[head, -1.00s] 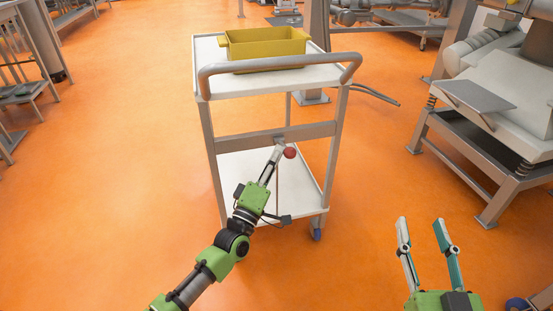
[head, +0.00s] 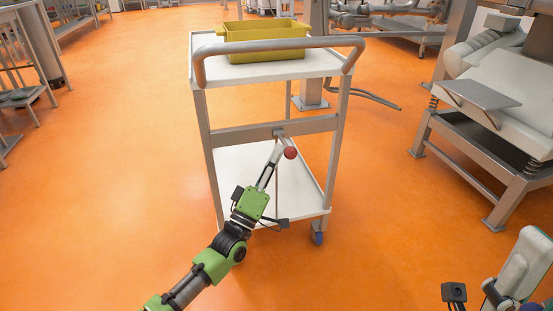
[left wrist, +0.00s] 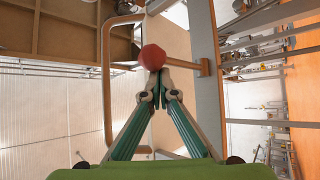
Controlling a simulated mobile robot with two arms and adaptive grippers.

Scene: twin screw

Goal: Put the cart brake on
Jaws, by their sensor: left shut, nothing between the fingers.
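The cart (head: 275,72) stands in front of me with its grey handle bar facing me. A lever with a red ball knob (head: 290,152) sits at the cart's grey crossbar (head: 235,135), between the upper and lower shelves. My left gripper (head: 279,149) is shut and empty, its fingertips beside the knob. In the left wrist view the red knob (left wrist: 152,56) shows just beyond the closed fingertips (left wrist: 158,80); I cannot tell if they touch.
A yellow bin (head: 265,45) sits on the cart's upper shelf. A blue caster (head: 317,238) shows under the cart's right near corner. A machine on a grey frame (head: 490,165) stands at the right. The orange floor (head: 110,180) is clear to the left.

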